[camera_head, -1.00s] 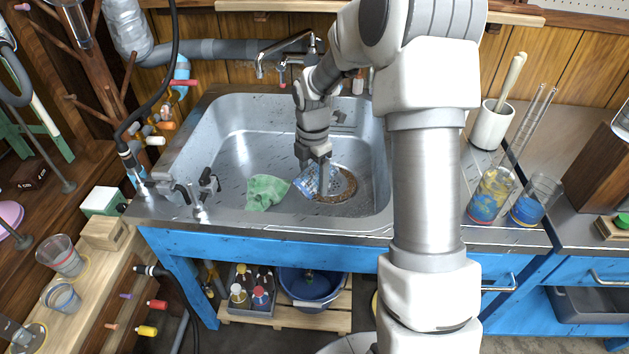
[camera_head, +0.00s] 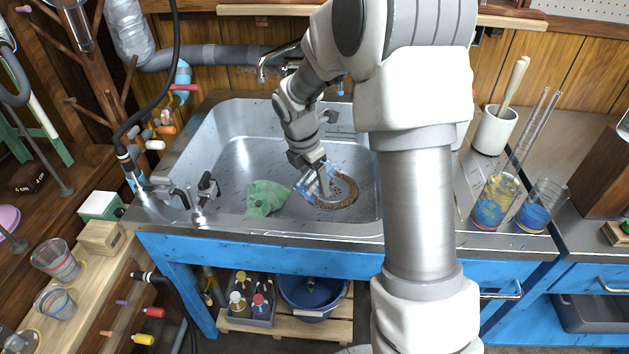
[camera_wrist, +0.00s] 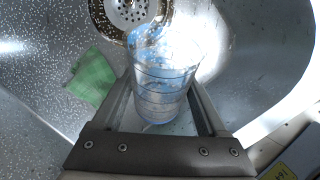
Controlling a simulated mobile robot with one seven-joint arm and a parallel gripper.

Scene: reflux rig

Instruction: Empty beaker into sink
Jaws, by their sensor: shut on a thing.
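My gripper (camera_head: 325,180) reaches down into the metal sink (camera_head: 240,150) and is shut on a clear beaker (camera_head: 307,185) with blue on it. In the wrist view the beaker (camera_wrist: 160,88) sits between the two fingers, its mouth toward the drain (camera_wrist: 132,10). It is tilted low over the sink floor beside the rusty drain ring (camera_head: 345,203). Whether liquid is still inside I cannot tell. A green cloth (camera_head: 266,198) lies on the sink floor left of the beaker.
A tap (camera_head: 275,62) hangs over the sink's back edge. On the right counter stand a glass with blue and yellow contents (camera_head: 490,212), a second blue beaker (camera_head: 535,215) and a white pot (camera_head: 494,130). More beakers (camera_head: 57,262) stand on the left bench.

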